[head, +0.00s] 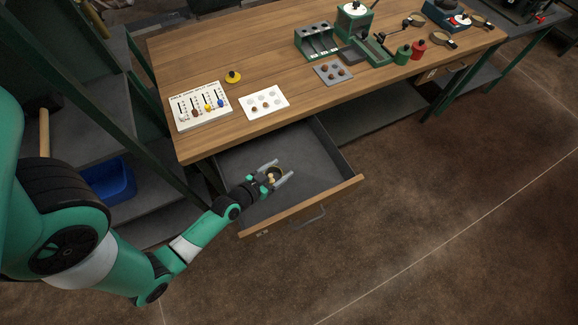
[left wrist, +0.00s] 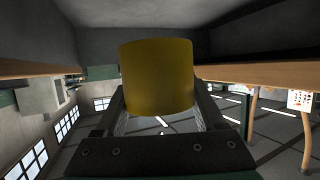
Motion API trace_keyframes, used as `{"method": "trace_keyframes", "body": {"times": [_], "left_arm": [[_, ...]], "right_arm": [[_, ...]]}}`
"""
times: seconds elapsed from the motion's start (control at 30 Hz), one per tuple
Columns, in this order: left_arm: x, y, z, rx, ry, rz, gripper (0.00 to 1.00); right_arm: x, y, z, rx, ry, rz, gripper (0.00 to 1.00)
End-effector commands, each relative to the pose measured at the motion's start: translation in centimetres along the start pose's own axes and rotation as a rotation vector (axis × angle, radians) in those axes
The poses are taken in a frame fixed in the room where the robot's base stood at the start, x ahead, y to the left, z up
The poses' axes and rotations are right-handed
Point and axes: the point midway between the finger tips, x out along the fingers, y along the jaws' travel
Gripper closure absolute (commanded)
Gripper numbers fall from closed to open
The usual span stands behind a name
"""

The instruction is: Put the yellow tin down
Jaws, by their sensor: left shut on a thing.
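My left gripper (head: 280,178) is shut on the yellow tin (head: 276,172), which shows as a small round opening with a dull yellow rim between the fingers in the head view. In the left wrist view the tin (left wrist: 158,77) is a plain yellow cylinder, held between the two fingers (left wrist: 160,118). The gripper and tin are over the open drawer (head: 322,205) below the table; I cannot tell whether the tin touches the drawer floor. My right gripper is not in view.
The wooden table (head: 205,60) holds a white peg board (head: 201,106), a white card (head: 264,102), a yellow disc with a dark centre (head: 233,76) and a grey tray (head: 332,73). Green and red tins (head: 418,50) stand at the right. The drawer floor beside the gripper is clear.

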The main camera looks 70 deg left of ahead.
Motion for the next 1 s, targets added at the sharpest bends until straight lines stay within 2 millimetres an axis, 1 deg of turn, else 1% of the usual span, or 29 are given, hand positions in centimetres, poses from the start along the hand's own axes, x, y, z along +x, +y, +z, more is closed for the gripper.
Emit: {"method": "trace_keyframes", "body": {"times": [0.03,0.07,0.1,0.2,0.3,0.47,0.53,0.6,0.7,0.73,1.0], "left_arm": [[1.7,0.0,0.1,0.001,0.004,0.0,1.0],[2.5,0.0,1.2,0.0,0.002,0.0,1.0],[3.5,-0.1,1.8,0.0,0.002,0.001,1.0],[5.5,-0.1,2.8,0.0,0.003,0.0,1.0],[6.5,-0.1,3.2,0.0,0.002,0.0,1.0],[6.8,-0.1,3.1,0.0,0.001,0.0,1.0],[7.3,-0.1,3.5,0.0,0.001,0.0,1.0],[8.3,-0.1,4.3,0.0,0.001,0.001,1.0],[9.0,-0.2,6.5,0.0,0.0,0.0,1.0],[9.1,-0.2,6.7,0.0,0.0,0.0,1.0],[8.9,-0.2,6.4,0.0,0.001,0.0,1.0]], "right_arm": [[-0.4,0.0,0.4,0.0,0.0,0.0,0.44],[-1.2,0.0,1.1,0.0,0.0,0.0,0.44],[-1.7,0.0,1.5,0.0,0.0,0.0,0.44],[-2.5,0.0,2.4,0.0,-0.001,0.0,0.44],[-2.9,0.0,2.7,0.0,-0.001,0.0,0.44],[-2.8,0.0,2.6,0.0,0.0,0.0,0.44],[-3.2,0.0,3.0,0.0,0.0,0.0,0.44],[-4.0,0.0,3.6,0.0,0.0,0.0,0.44],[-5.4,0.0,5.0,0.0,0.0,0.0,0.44],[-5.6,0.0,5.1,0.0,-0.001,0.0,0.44],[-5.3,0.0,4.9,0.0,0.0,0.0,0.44]]}}
